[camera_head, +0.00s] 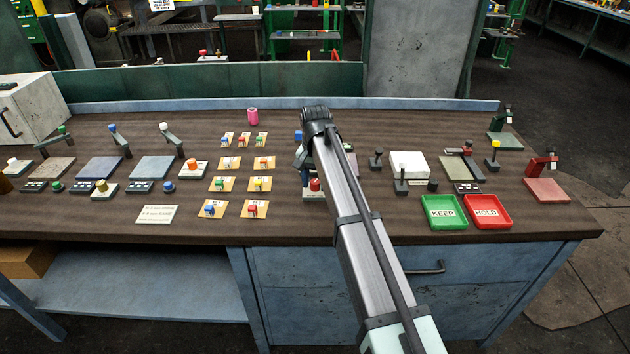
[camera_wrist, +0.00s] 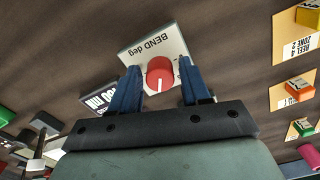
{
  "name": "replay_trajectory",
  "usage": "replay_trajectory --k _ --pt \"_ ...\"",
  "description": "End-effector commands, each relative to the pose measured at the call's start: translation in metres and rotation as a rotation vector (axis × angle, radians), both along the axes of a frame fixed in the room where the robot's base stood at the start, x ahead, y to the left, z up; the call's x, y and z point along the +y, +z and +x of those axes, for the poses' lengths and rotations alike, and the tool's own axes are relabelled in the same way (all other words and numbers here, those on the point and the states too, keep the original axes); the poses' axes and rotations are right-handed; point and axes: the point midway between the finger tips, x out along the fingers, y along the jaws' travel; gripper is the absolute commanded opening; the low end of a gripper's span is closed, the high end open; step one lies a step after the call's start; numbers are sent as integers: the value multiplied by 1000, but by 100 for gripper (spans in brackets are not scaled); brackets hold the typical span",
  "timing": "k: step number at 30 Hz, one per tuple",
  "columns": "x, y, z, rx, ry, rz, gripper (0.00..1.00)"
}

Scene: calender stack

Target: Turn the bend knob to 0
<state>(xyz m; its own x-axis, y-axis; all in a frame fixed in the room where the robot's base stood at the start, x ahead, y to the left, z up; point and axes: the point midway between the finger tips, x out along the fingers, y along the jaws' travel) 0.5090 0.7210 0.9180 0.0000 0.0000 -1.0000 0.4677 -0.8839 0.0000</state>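The bend knob (camera_wrist: 160,73) is a round red knob with a white pointer line, on a pale plate (camera_wrist: 140,51) marked "BEND deg". The label is upside down in the wrist view, and the white line runs down toward my gripper's palm. No scale numbers can be read. My gripper (camera_wrist: 159,66) has its two blue fingers apart, one on each side of the knob, with a gap to it on both sides. In the head view the red knob (camera_head: 315,185) shows just left of my arm, which hides part of the plate.
In the head view, yellow cards (camera_head: 255,209) with small coloured blocks lie left of the knob. A white block (camera_head: 409,165), black levers, a green KEEP tray (camera_head: 444,227) and a red HOLD tray (camera_head: 509,225) stand to the right. A dark labelled box (camera_wrist: 99,98) is beside the plate.

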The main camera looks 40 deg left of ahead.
Motion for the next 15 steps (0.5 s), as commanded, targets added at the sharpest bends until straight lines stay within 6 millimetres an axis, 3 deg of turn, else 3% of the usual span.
replay_trajectory --k 13,15 --pt "0 0 0 0 0 0 3" --pt "0 0 0 0 0 0 1"
